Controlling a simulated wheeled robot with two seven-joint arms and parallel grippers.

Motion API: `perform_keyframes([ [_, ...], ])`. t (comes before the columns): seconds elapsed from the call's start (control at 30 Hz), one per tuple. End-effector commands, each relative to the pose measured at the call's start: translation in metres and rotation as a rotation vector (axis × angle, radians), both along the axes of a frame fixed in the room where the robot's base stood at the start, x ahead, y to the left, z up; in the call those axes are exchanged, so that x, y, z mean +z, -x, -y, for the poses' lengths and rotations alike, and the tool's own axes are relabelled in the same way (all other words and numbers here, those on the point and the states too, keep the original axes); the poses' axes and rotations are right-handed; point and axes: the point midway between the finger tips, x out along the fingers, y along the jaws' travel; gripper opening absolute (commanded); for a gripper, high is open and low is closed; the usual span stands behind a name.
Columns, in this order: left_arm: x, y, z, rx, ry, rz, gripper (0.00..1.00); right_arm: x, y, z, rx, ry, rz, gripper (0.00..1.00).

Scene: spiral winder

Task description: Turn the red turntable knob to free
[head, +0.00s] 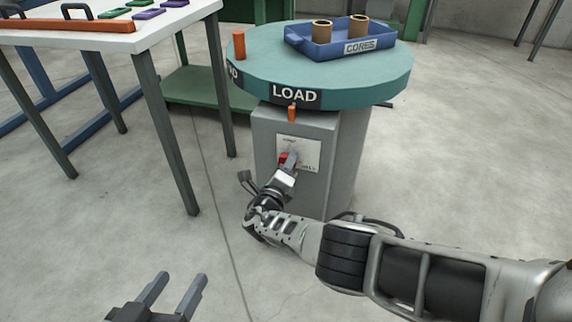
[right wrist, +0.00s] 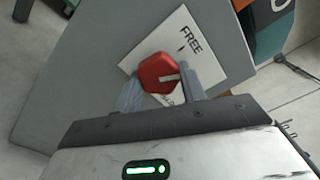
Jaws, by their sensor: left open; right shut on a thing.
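The red knob (right wrist: 158,70) sits on a white label plate (right wrist: 208,62) on the grey pedestal. In the right wrist view, its white mark points right, while the word FREE and its tick are at the upper right. A second label word is partly hidden. My right gripper (right wrist: 168,82) is shut on the knob, with one finger on each side. In the head view the knob (head: 284,158) is partly covered by my right gripper (head: 289,161). My left gripper (head: 180,277) is open and empty, low in front, away from the pedestal.
The pedestal (head: 345,150) carries a round teal turntable (head: 385,80) marked LOAD. On it are a blue CORES tray (head: 310,50) with two brown cores and an orange peg (head: 239,44). A white-topped table (head: 60,40) stands at left. The floor at right is clear.

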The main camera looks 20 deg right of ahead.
Motion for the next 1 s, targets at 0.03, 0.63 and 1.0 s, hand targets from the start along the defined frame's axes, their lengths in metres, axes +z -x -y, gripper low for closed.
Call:
perform_keyframes([
  [0.03, 0.0001, 0.0001, -0.0002, 0.0, -0.002, 0.0, 0.53, -0.0012, 0.0013, 0.0, -0.002, 0.035, -0.026, 0.18],
  [0.63, -0.0004, 0.0, -0.0005, -0.001, -0.01, -0.001, 0.53, -0.0006, 0.0017, 0.0007, -0.003, 0.361, -0.248, 0.18],
  [1.0, 0.0004, -0.001, -0.0005, -0.002, -0.01, 0.003, 0.53, -0.0007, 0.0019, 0.001, -0.003, 0.405, -0.278, 0.18],
])
